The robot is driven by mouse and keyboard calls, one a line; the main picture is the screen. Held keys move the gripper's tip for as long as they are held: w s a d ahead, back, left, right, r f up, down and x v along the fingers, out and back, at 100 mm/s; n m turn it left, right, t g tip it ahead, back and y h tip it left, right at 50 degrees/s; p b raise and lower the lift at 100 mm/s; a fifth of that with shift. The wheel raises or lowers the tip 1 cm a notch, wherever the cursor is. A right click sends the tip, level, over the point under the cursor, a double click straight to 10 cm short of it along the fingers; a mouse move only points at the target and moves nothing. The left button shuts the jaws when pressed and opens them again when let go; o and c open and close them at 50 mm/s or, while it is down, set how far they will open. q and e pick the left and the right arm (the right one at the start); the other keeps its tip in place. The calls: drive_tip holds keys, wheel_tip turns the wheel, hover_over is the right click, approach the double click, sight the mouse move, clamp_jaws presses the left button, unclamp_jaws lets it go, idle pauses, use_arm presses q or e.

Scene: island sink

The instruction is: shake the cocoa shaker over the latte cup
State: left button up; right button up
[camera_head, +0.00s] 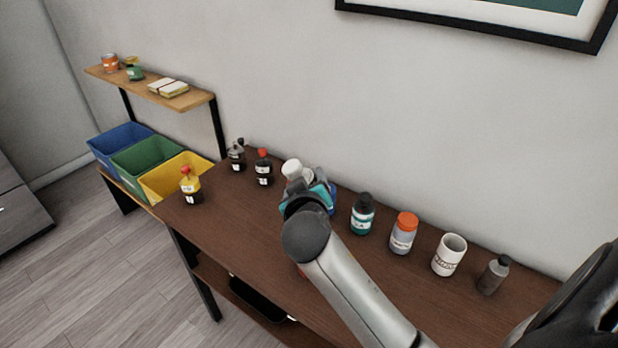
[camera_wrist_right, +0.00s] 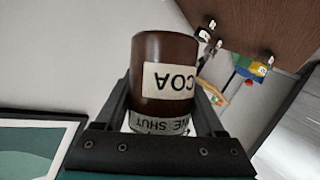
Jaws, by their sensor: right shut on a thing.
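My right gripper (camera_head: 320,190) is above the dark wooden table, left of its middle in the head view. In the right wrist view my right gripper (camera_wrist_right: 162,108) is shut on a dark brown cocoa shaker (camera_wrist_right: 160,58), a finger on each side. Its pale label shows the upside-down letters COA, and a lighter band near the palm carries partly hidden text. I cannot make out the shaker in the head view. A white mug (camera_head: 449,256) with dark lettering I cannot read, perhaps the latte cup, stands upright at the table's right. My left gripper is not in view.
On the table (camera_head: 220,232) stand a teal bottle (camera_head: 362,214), an orange-lidded jar (camera_head: 404,233), a grey bottle (camera_head: 493,275) and several sauce bottles. Blue, green and yellow bins (camera_head: 165,178) sit at the left below a shelf. My arm covers the table's middle.

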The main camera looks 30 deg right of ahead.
drive_tip(key=shift+s+d+f+n, duration=0.15)
drive_tip(key=shift+s+d+f, duration=0.2)
drive_tip(key=shift+f, duration=0.2)
drive_tip(key=shift+s+d+f+n, duration=0.15)
drive_tip(key=shift+s+d+f, duration=0.1)
drive_tip(key=shift+d+f, duration=0.25)
drive_tip(key=shift+a+p, duration=0.1)
drive_tip(key=shift+p, duration=0.3)
wheel_tip(320, 180, down, 8)
drive_tip(key=d+n+t+h+b, duration=0.1)
drive_tip(key=n+h+b, duration=0.4)
drive_tip(key=n+b, duration=0.5)
drive_tip(key=n+t, duration=0.1)
drive_tip(key=n, duration=0.2)
drive_tip(key=shift+s+d+n+t+h, duration=0.2)
drive_tip(key=shift+s+n+t+h, duration=0.1)
drive_tip(key=shift+n+t, duration=0.1)
